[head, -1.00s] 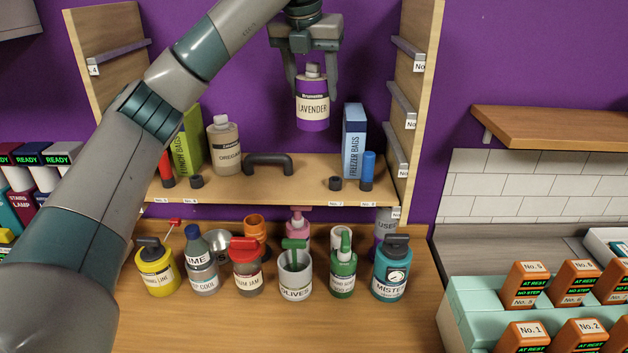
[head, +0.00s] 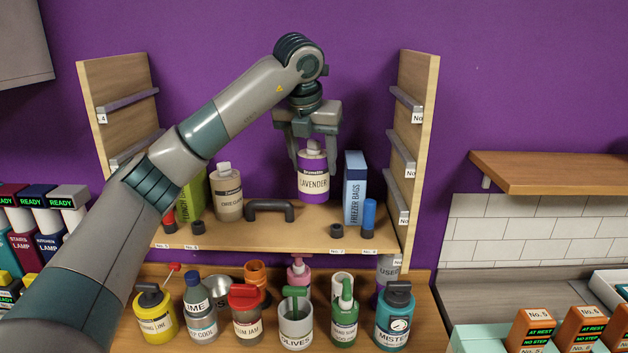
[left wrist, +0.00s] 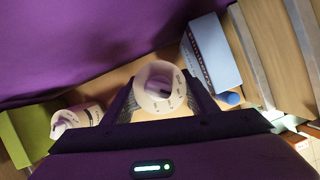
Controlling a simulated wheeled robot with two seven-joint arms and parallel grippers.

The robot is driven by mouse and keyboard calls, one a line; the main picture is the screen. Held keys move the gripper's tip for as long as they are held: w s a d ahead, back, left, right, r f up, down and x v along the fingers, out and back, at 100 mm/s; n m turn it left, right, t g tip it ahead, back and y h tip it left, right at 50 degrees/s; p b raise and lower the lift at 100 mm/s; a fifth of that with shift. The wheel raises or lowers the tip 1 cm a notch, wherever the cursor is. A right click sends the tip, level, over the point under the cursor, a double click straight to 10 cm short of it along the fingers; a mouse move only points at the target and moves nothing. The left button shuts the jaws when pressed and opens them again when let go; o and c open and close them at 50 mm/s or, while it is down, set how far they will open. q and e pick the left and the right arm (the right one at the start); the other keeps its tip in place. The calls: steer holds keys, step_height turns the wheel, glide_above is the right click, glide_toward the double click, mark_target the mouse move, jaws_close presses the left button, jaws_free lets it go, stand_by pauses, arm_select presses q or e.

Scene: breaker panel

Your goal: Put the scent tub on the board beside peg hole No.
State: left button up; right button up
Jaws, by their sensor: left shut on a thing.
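The scent tub is a purple tub labelled LAVENDER (head: 313,185) with a pale cap. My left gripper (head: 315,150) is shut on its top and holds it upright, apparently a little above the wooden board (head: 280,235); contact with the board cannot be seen. In the left wrist view the tub's round pale top (left wrist: 158,88) is between the fingers. The board's front edge has small number labels. A black peg hole (head: 336,231) by the label No. 7 (head: 337,251) is empty-looking, right of and nearer than the tub. My right gripper is not in view.
A dark handle (head: 270,207) stands left of the tub. An oregano bottle (head: 227,195) and a blue freezer bags box (head: 354,190) flank it. A blue peg (head: 368,215) stands at right. Several jars, including the olives one (head: 296,325), line the counter in front.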

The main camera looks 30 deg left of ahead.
mark_target(314, 182)
arm_select(q)
steer(key=shift+f, duration=0.35)
steer(key=shift+d, duration=0.1)
steer(key=shift+f+p, duration=0.8)
steer(key=shift+f, duration=1.25)
